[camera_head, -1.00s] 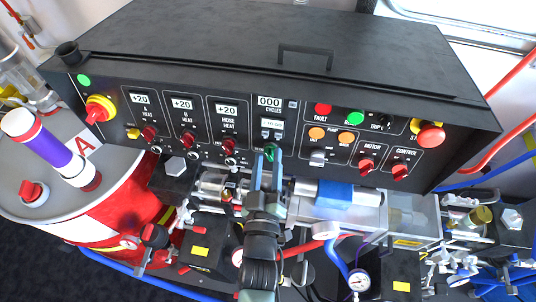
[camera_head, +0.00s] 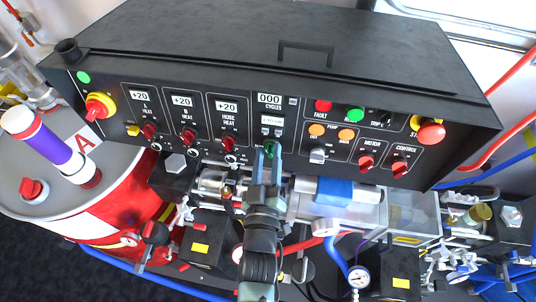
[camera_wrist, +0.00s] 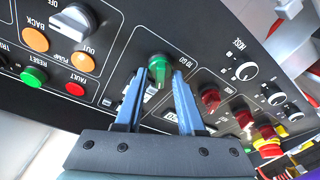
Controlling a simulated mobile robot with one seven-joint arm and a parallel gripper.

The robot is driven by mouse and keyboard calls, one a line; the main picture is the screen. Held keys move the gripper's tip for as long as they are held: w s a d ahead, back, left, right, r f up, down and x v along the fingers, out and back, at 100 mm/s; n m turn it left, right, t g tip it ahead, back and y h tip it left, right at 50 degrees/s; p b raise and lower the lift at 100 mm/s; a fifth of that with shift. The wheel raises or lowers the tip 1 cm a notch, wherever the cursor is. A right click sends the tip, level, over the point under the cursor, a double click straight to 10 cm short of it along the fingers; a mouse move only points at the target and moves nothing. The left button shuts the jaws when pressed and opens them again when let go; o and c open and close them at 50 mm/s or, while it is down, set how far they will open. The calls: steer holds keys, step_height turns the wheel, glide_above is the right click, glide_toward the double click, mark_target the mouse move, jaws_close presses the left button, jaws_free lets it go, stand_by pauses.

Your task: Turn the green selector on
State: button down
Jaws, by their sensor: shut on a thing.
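The green selector (camera_wrist: 159,68) is a small round knob with a raised grip bar on the black control panel, beneath the cycle counter. My gripper (camera_wrist: 158,83) has its two blue fingers on either side of the selector, shut on its grip bar. In the head view, the green selector (camera_head: 269,147) shows only in part between the fingertips. My gripper (camera_head: 267,157) reaches up to it from below and covers the panel just beneath it. The exact angle of the grip bar is hard to read there.
Red knobs (camera_head: 188,136) sit to the left on the panel. A grey selector (camera_head: 318,155), orange buttons (camera_head: 346,135) and red motor and control knobs (camera_head: 366,163) sit to the right. Pump parts with a blue band (camera_head: 335,190) lie close below the panel.

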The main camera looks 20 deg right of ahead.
steer(key=shift+f+m, duration=0.1)
steer(key=shift+m, duration=0.2)
steer(key=m+h, duration=0.1)
steer(key=m, duration=0.1)
steer(key=m+b, duration=0.1)
steer(key=m, duration=0.2)
steer(key=shift+m+g+h, duration=0.3)
steer(key=shift+h, duration=0.1)
steer(key=m, duration=0.4)
steer(key=shift+g+h, duration=0.3)
steer(key=shift+h, duration=0.1)
steer(key=shift+m+g+h, duration=0.3)
steer(key=shift+m+g, duration=0.1)
steer(key=shift+m, duration=1.4)
steer(key=c, duration=0.9)
jaws_free()
